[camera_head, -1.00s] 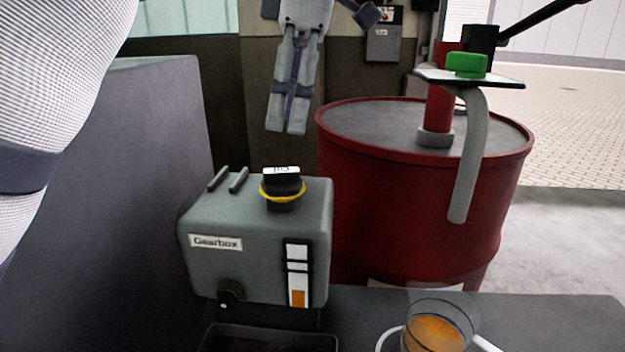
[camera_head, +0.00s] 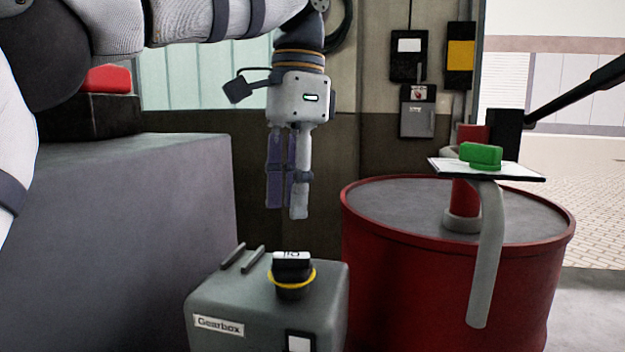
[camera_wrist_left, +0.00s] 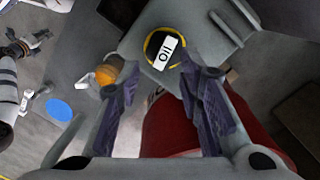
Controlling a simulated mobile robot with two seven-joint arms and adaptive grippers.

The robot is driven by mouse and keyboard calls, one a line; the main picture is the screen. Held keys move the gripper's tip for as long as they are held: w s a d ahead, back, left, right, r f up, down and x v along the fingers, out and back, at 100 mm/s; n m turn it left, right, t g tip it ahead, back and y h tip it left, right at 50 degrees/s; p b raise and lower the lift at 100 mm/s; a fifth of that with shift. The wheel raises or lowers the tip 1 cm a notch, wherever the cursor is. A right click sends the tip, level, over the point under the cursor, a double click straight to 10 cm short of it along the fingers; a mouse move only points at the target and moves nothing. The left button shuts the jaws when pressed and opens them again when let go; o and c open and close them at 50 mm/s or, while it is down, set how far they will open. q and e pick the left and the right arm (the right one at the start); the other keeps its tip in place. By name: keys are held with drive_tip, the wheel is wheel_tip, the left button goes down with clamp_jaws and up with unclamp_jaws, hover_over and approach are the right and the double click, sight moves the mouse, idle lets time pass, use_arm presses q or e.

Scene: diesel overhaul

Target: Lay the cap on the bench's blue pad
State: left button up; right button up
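The cap (camera_head: 292,278) is black with a white "Oil" label and a yellow ring at its base. It sits on top of the grey gearbox (camera_head: 228,300), and shows label-up in the left wrist view (camera_wrist_left: 164,48). My left gripper (camera_head: 288,212) points down above the cap, apart from it. In the left wrist view its two fingers (camera_wrist_left: 160,72) are spread with nothing between them. The blue pad (camera_wrist_left: 59,110) is a round patch at the left of the wrist view; the head view does not show it.
A red drum (camera_head: 440,290) stands right of the gearbox, with a green block (camera_head: 480,156) on a plate above it. A large grey block (camera_head: 130,240) stands at left. A cup of orange liquid (camera_wrist_left: 108,72) is beside the gearbox in the wrist view.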

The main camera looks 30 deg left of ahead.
sight(292, 254)
use_arm(q)
drive_tip(key=shift+w+a+f+m+t, duration=0.1)
drive_tip(key=shift+f+m+t, duration=0.15)
drive_tip(key=shift+f+m, duration=1.35)
drive_tip(key=shift+a+f+m+t, duration=0.1)
drive_tip(key=shift+f+m+t, duration=0.15)
drive_tip(key=shift+f+m, duration=1.3)
drive_tip(key=shift+f+n, duration=0.55)
clamp_jaws()
